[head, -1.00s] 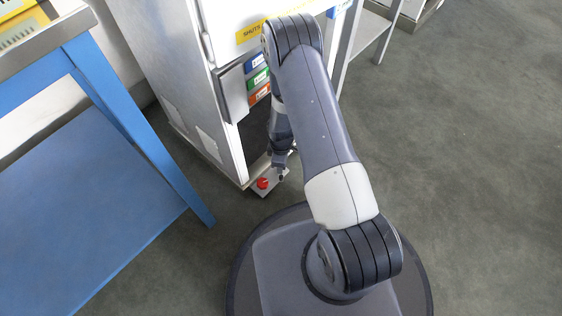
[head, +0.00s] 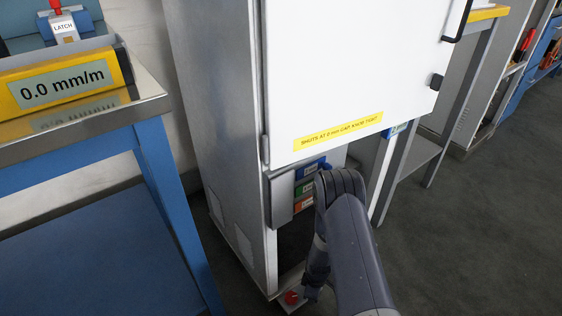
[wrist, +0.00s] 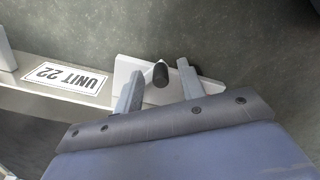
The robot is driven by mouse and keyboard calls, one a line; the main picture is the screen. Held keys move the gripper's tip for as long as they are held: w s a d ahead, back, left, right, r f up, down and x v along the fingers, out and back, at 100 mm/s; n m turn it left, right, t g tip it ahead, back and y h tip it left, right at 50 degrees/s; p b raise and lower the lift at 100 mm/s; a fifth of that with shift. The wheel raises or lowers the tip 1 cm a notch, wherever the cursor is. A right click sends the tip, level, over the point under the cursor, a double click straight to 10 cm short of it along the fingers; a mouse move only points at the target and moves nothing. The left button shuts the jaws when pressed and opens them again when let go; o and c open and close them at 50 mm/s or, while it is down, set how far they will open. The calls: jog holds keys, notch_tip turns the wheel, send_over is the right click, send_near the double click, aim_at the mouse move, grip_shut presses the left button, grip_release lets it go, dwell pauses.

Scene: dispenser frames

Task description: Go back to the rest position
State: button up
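My gripper (head: 313,292) is low in front of the dispenser cabinet, beside a red button (head: 291,297) on a small plate at the cabinet's foot. In the wrist view its two fingers (wrist: 158,85) are apart. A black knob (wrist: 160,73) shows between the fingertips with gaps on both sides, in front of a pale plate (wrist: 124,68). My arm is bent down and reaches forward from the lower right, hiding part of the cabinet's lower opening.
The white cabinet door (head: 350,70) bears a yellow label. Blue, green and orange labelled blocks (head: 305,188) sit beneath it. A blue bench (head: 150,135) with a 0.0 mm/m display (head: 65,85) stands left. Open floor (head: 470,220) lies right. A UNIT 22 label (wrist: 67,77) shows in the wrist view.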

dwell(0.3)
notch_tip(320, 180, up, 11)
jog(key=p, duration=0.5)
notch_tip(320, 180, down, 11)
jog(key=b, duration=0.5)
jog(key=shift+f, duration=0.2)
jog(key=shift+d+r+n, duration=0.15)
jog(key=shift+r+n, duration=0.1)
jog(key=shift+n, duration=0.05)
jog(key=shift+d+n+p, duration=0.2)
jog(key=shift+n+p, duration=0.15)
jog(key=shift+n, duration=0.05)
jog(key=w+d+n+p, duration=0.3)
jog(key=d+n+p, duration=0.1)
jog(key=n, duration=0.7)
notch_tip(320, 180, up, 10)
jog(key=p, duration=0.3)
jog(key=shift+a+r+p, duration=0.2)
jog(key=shift+p, duration=0.1)
